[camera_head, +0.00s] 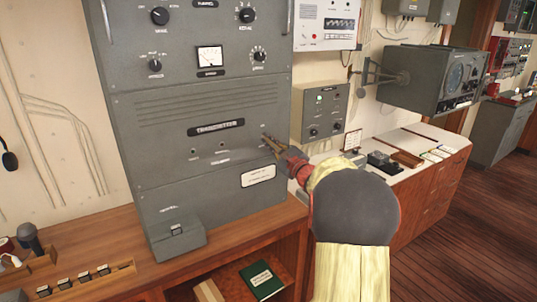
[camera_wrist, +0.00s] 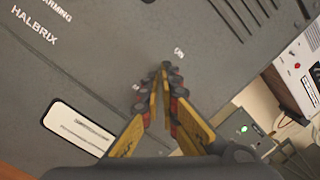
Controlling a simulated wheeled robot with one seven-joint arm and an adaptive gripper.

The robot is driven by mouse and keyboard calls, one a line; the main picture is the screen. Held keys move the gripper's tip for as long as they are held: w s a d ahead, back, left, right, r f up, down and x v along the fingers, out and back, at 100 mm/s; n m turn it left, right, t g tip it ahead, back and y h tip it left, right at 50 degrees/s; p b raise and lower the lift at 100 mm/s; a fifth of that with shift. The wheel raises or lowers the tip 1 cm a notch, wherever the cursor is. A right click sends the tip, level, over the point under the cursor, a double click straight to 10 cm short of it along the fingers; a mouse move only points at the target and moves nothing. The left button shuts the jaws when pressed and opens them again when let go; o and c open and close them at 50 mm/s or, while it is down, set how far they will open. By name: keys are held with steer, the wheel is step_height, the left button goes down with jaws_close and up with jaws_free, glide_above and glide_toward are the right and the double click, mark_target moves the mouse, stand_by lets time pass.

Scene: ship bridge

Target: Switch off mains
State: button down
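The grey transmitter cabinet (camera_head: 150,125) stands upright on the wooden desk, with a "TRANSMITTER" plate on its middle panel. My gripper (camera_head: 268,143) is at the right side of that panel, close to its face. In the wrist view, the fingers of my gripper (camera_wrist: 166,70) converge with their tips together. A small white "ON" label (camera_wrist: 179,53) shows just beyond the tips, and another small mark is partly covered at their left. No switch lever is visible there; the fingers may hide it. I cannot see anything held between them.
A white label plate (camera_head: 258,176) is below my gripper on the cabinet; it also shows in the wrist view (camera_wrist: 80,130). A small grey box (camera_head: 177,237) projects from the cabinet's foot. A grey wall box (camera_head: 325,112) and a white-topped counter (camera_head: 400,150) are at the right.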

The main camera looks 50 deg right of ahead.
steer(key=t+b, duration=0.2)
steer(key=b, duration=0.3)
steer(key=f+t+h+b, duration=0.1)
steer(key=t+b, duration=0.1)
steer(key=b, duration=0.4)
steer(key=shift+w+d+f, duration=0.1)
steer(key=shift+w+f, duration=0.05)
steer(key=shift+t+b, duration=0.4)
steer(key=shift+b, duration=0.05)
steer(key=c, duration=2)
jaws_free()
steer(key=shift+f, duration=0.15)
